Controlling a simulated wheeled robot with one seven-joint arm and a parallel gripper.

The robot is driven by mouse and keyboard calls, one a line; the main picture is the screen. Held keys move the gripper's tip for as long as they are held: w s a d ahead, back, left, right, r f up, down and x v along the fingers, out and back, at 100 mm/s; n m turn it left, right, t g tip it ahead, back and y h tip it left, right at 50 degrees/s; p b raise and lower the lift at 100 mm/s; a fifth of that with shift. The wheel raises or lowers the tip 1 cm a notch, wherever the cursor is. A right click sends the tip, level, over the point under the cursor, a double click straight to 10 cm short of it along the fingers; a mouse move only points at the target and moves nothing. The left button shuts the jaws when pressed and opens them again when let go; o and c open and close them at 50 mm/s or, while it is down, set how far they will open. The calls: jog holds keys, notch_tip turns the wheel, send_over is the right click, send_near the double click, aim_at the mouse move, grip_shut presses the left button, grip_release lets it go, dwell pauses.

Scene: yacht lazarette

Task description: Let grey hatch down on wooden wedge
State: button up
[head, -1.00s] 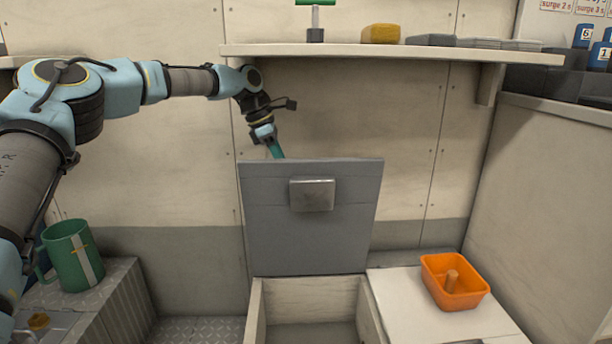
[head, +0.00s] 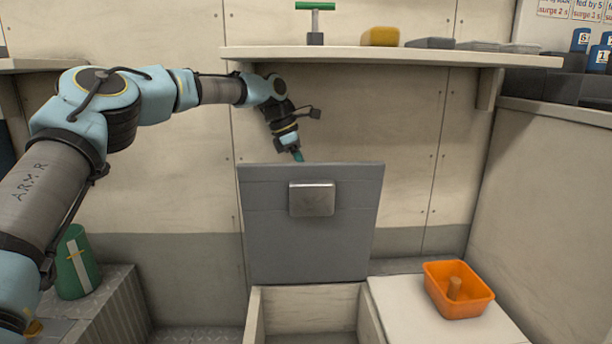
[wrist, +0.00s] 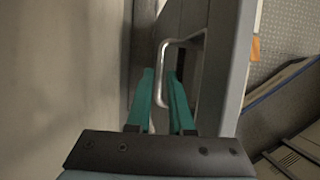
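The grey hatch (head: 310,240) stands raised, nearly upright, at the back of an open pale locker box (head: 308,295). A silver plate (head: 312,199) is on its front. My gripper (head: 298,157) is just behind the hatch's top edge in the head view, pointing down. In the wrist view my teal fingers (wrist: 161,78) are apart, with a bent metal handle (wrist: 164,72) on the hatch's back side between or just beyond them; I cannot tell if they touch it.
The orange tub (head: 476,307) sits on the pale top right of the box.

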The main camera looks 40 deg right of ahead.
grip_shut()
dwell(1.0)
